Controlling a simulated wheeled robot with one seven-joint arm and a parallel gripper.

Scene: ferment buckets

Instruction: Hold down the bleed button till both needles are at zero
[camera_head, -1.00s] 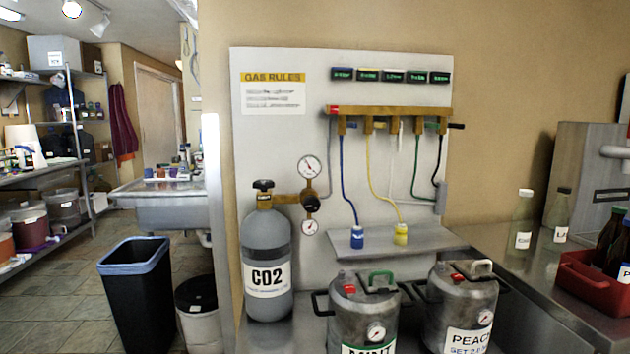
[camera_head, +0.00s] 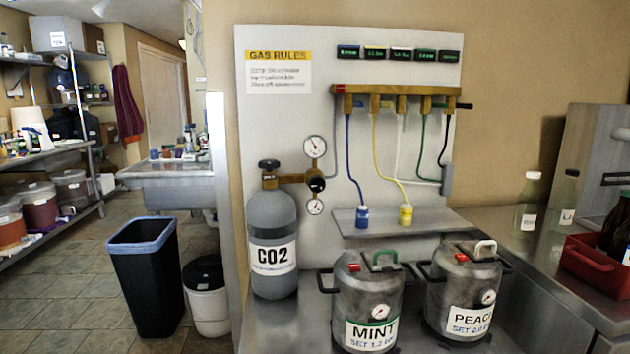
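A red piece that looks like a button (camera_head: 338,87) sits at the left end of the brass manifold (camera_head: 400,90) on the white wall panel. The regulator beside the CO2 cylinder (camera_head: 271,225) has an upper round gauge (camera_head: 316,146) and a lower round gauge (camera_head: 316,207). Their needles are too small to read. The MINT keg (camera_head: 355,285) and the PEACH keg (camera_head: 450,287) each carry a red part on the lid and a front gauge, also too small to read. My gripper is not in view.
Blue and yellow hoses end in a blue connector (camera_head: 362,217) and a yellow connector (camera_head: 406,215) on a small shelf (camera_head: 440,223). A red crate (camera_head: 580,262) with bottles stands on the right counter. A black bin (camera_head: 145,280) stands on the floor at left.

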